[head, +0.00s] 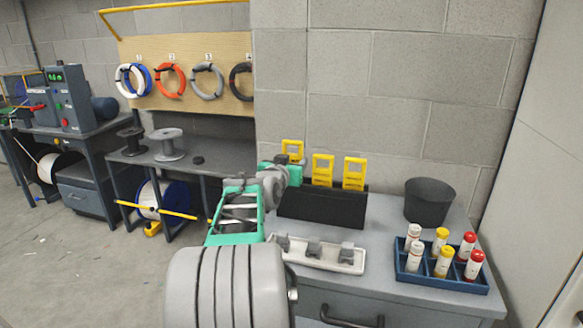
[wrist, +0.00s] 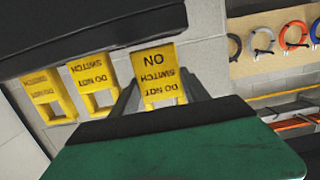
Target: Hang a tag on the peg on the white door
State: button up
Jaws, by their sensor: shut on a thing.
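Several yellow lockout tags with black lettering are in view. My gripper (head: 293,168) is shut on the leftmost tag (head: 292,147), above the left end of the black rack (head: 325,208). The held tag (wrist: 160,73) also shows between my fingers in the wrist view, its lettering upside down. It sits a little higher than the others in the head view; I cannot tell whether it is clear of the rack. Two more tags, the middle one (head: 323,168) and the right one (head: 355,172), stand upright in the rack. I see no peg, and cannot tell whether the pale panel (head: 548,190) at right is the door.
On the grey bench are a white tray (head: 345,265) with grey parts, a black bin (head: 429,203) and a blue rack (head: 440,278) of capped tubes. A pegboard with coils (head: 190,68) hangs at left above a table with spools (head: 169,145). Floor shows at left.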

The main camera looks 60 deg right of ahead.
jog(key=shift+r, duration=0.6)
jog(key=b+v, duration=0.3)
jog(key=v, duration=0.5)
jog(key=shift+r, duration=0.4)
jog(key=shift+a, duration=0.1)
